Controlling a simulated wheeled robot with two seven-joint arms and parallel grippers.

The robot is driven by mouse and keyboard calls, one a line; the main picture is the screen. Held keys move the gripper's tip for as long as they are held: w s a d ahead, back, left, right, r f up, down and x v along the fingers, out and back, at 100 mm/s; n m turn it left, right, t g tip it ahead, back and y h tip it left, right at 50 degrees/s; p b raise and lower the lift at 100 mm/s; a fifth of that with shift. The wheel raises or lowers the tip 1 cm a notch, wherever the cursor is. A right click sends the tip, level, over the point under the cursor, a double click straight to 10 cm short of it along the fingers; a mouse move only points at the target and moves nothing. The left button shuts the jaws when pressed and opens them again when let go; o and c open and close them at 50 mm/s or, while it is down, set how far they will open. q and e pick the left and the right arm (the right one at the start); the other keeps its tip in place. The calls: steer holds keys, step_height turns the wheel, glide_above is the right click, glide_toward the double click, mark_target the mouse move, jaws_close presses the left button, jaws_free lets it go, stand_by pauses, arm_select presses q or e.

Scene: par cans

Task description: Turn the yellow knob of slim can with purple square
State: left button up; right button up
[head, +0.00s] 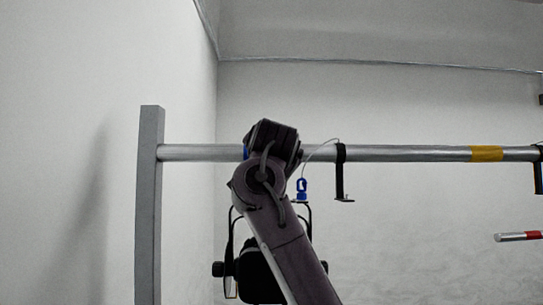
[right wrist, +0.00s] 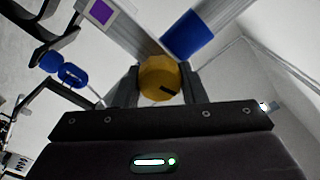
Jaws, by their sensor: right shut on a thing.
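The yellow knob (right wrist: 160,72), round with a dark mark on its face, sits between the two grey fingers of my right gripper (right wrist: 158,88) in the right wrist view. The gripper is shut on it. A purple square (right wrist: 99,17) on a white patch is at the upper left of that view, close to the knob. In the head view my dark arm rises in front of the pipe and hides its own gripper, the knob and the square. A black can (head: 258,278) hangs partly behind that arm; its marking is hidden. My left gripper is not in view.
A horizontal metal pipe (head: 400,153) runs from a grey post (head: 149,210), with a yellow band (head: 487,153) at right. A blue band (right wrist: 187,34) is above the knob. A black clamp (head: 340,172) and a blue clip (head: 302,188) hang nearby. A red-banded rod (head: 518,237) is at right.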

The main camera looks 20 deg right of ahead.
stand_by(0.4)
steer(key=o, duration=1)
steer(key=b+v, duration=0.4)
steer(key=v, duration=0.3)
steer(key=shift+s+a+b, duration=0.15)
steer(key=shift+s+b, duration=0.25)
steer(key=shift+f, duration=0.1)
